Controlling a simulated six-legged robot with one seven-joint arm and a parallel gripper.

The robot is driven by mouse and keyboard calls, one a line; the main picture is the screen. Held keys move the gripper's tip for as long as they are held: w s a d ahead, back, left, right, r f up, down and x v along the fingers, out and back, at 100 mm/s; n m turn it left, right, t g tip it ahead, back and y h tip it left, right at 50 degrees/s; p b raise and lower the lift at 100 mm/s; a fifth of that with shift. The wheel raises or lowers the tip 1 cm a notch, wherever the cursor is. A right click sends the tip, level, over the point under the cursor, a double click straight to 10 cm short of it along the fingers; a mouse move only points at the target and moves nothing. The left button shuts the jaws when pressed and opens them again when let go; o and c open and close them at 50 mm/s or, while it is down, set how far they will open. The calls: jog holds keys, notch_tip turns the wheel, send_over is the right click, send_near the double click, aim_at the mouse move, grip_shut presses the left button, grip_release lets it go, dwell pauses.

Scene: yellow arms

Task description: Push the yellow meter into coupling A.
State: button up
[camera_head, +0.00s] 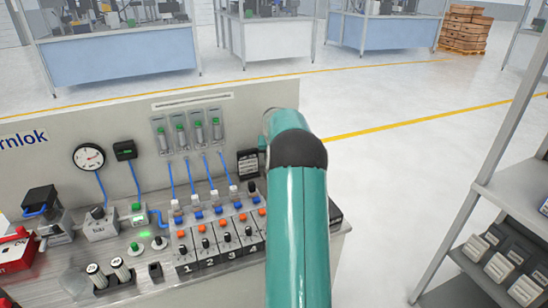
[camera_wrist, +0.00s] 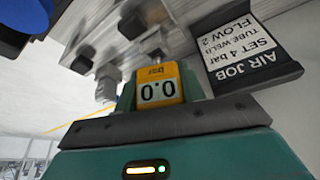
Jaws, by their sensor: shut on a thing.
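The yellow meter (camera_wrist: 158,84) shows in the wrist view, its display reading 0.0. My gripper (camera_wrist: 157,97) is shut on it, with teal finger parts on either side. A grey metal fitting lies just beyond the meter's far end; I cannot tell whether they touch. No letter A is readable, so I cannot tell which fitting is coupling A. In the head view my teal arm (camera_head: 300,215) reaches over the right part of the bench panel and hides the gripper and the meter.
A job card (camera_wrist: 245,45) stands close to the right of the meter in the wrist view. The bench (camera_head: 205,265) carries numbered valves, blue tubes and a round gauge (camera_head: 89,157). A shelf with grey devices (camera_head: 505,265) is at the right. Open floor lies between.

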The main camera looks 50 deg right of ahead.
jog(key=shift+f, duration=1.3)
jog(key=o, duration=1.1)
jog(key=shift+c, duration=0.2)
jog(key=shift+r, duration=0.1)
jog(key=shift+r, duration=4.5)
